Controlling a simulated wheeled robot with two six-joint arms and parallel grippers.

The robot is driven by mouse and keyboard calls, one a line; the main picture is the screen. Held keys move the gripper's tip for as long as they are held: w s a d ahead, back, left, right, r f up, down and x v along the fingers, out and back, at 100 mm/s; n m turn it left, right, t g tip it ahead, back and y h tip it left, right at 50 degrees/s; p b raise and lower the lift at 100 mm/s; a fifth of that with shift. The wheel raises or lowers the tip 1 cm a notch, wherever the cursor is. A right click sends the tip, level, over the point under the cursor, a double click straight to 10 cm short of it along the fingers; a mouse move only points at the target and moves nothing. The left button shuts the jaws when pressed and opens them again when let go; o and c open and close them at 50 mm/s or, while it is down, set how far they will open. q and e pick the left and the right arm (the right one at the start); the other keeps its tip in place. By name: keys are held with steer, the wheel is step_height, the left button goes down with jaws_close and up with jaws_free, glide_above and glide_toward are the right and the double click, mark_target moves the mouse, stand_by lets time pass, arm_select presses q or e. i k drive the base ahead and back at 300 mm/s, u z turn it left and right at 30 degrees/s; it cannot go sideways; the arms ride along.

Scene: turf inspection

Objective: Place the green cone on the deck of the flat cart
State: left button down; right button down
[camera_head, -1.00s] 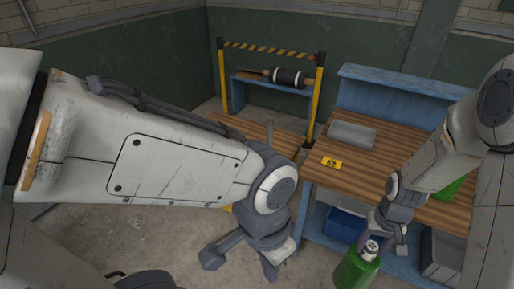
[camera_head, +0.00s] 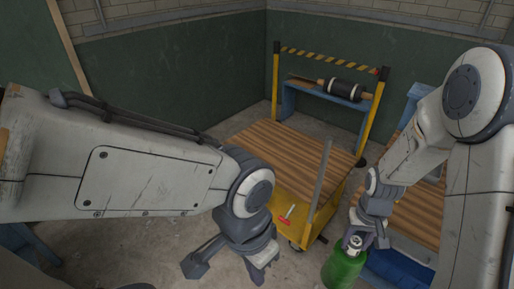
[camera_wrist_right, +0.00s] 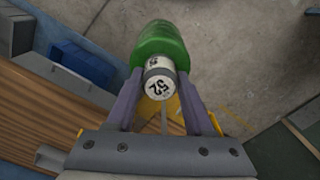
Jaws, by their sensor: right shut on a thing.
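The green cone (camera_head: 345,268) looks like a rounded green body with a pale cap; the cap shows the number 52 in the right wrist view (camera_wrist_right: 160,48). My right gripper (camera_head: 365,238) is shut on the cap, and the green body hangs below it, off the floor as far as I can tell. The flat cart (camera_head: 296,200) is yellow with a bare wooden deck (camera_head: 285,150), and stands left of and beyond the cone. My left gripper (camera_head: 228,268) is open and empty in front of the cart, its arm crossing the left of the head view.
A grey post (camera_head: 319,180) rises at the cart's near right corner. A striped bar (camera_head: 325,58) on yellow posts and a blue stand with a black roller (camera_head: 346,88) are behind the cart. A wooden-topped workbench (camera_head: 415,215) is at right. Floor left of the cart is clear.

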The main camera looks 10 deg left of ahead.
mark_target(288, 156)
steer(key=u, duration=0.7)
steer(key=i, duration=0.85)
steer(key=u, duration=0.7)
steer(key=i, duration=2.05)
steer(key=z, duration=1.35)
steer(key=i, duration=0.7)
steer(key=z, duration=0.6)
